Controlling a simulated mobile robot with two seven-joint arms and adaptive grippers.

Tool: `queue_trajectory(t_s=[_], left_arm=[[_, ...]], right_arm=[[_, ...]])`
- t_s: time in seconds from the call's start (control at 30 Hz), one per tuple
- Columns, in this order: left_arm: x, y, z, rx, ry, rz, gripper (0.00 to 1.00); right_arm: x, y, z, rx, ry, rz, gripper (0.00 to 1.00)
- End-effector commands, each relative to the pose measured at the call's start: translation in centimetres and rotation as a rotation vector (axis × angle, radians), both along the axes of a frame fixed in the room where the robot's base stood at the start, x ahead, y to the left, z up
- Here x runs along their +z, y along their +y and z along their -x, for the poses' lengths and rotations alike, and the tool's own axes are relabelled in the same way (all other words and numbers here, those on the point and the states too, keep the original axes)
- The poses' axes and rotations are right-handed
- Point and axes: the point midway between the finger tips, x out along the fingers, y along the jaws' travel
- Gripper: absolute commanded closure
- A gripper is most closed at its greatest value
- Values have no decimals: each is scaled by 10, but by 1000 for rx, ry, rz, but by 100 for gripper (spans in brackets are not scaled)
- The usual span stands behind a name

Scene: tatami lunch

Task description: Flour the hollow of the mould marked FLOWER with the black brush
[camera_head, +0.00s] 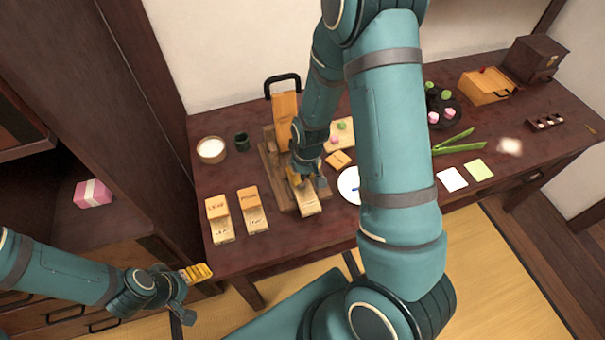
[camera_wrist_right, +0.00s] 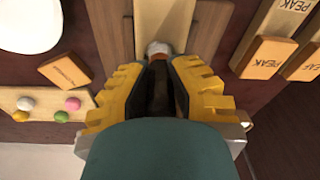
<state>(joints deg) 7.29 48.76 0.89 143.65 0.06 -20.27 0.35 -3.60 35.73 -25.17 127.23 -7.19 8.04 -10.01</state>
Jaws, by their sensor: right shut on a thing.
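My right gripper (camera_head: 305,182) is over the wooden stand on the table. In the right wrist view, its yellow fingers (camera_wrist_right: 158,85) are shut on a dark brush (camera_wrist_right: 158,92) with a whitish tip (camera_wrist_right: 158,48). The tip points at the near part of a pale wooden mould (camera_wrist_right: 164,20), which also shows in the head view (camera_head: 309,205). I cannot tell whether they touch. The fingers hide part of the mould and I cannot read its marking surely. My left gripper (camera_head: 194,273) is apart from the table objects, at its near left edge; its opening is unclear.
Moulds marked LEAF (camera_head: 222,230) and PEAK (camera_head: 256,220) lie at the left, each with an orange-brown block. A white bowl (camera_head: 211,149) and dark cup (camera_head: 241,142) stand behind. A loose block (camera_head: 338,160) and white plate (camera_head: 348,183) lie right of the stand.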

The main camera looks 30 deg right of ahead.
Motion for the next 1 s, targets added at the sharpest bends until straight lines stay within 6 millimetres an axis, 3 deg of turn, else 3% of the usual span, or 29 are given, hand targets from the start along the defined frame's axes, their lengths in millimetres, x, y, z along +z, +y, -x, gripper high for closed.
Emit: queue_trajectory(t_s=[0.33, 1.0], left_arm=[[2, -1, 4, -8, 9, 2, 22], [42, 1, -7, 11, -15, -4, 22]], right_arm=[[2, 0, 0, 0, -1, 0, 100], [52, 0, 0, 0, 0, 0, 100]])
